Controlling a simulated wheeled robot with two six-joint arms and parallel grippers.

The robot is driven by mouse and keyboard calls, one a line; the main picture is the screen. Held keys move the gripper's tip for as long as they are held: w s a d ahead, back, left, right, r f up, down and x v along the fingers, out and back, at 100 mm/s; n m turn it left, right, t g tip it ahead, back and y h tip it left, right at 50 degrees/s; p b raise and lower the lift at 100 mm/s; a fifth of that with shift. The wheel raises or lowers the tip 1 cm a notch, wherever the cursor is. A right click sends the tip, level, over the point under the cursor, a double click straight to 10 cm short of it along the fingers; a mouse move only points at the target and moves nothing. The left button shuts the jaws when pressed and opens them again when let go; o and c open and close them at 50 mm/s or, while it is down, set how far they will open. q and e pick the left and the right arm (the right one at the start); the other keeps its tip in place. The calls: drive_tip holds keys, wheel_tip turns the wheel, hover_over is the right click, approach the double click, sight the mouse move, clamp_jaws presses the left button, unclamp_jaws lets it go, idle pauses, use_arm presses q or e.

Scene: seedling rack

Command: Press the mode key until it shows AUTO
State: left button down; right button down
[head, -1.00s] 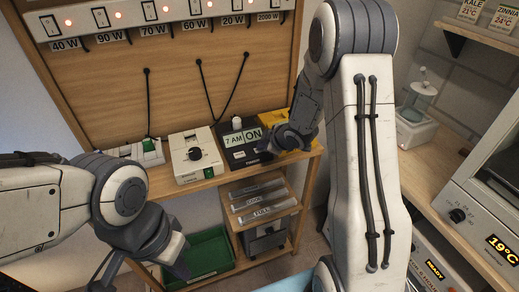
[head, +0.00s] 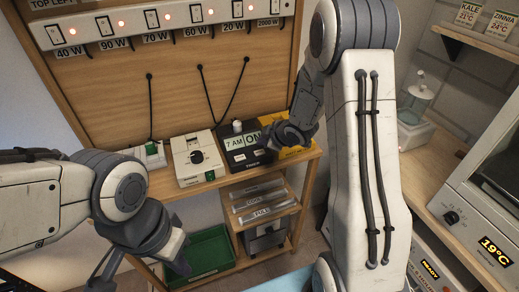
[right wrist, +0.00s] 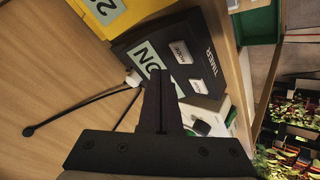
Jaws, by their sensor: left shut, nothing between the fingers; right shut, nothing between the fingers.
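The black timer (head: 237,159) stands on the bench shelf; its pale display reads 7 AM and ON. In the right wrist view the timer (right wrist: 217,72) shows its TIMER label, part of the display (right wrist: 148,60) with ON, and two pale keys, one (right wrist: 181,52) nearer the yellow box and one (right wrist: 198,87) farther from it. Their small lettering is hard to read. My right gripper (head: 272,146) is shut and empty, at the timer's right side; its fingertips (right wrist: 161,72) overlap the timer's face, contact unclear. My left gripper (head: 181,266) is shut and empty, low at the left.
A yellow box (head: 293,152) stands right of the timer, partly behind my right gripper. A white box with a dark knob (head: 187,170) stands left of it. Black cables hang on the wooden backboard (head: 120,90). A green crate (head: 212,248) sits below.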

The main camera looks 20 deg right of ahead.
sight(262, 154)
wheel_tip(262, 154, up, 4)
drive_tip(key=shift+f+p, duration=0.25)
drive_tip(key=shift+p, duration=1)
drive_tip(key=shift+f, duration=0.1)
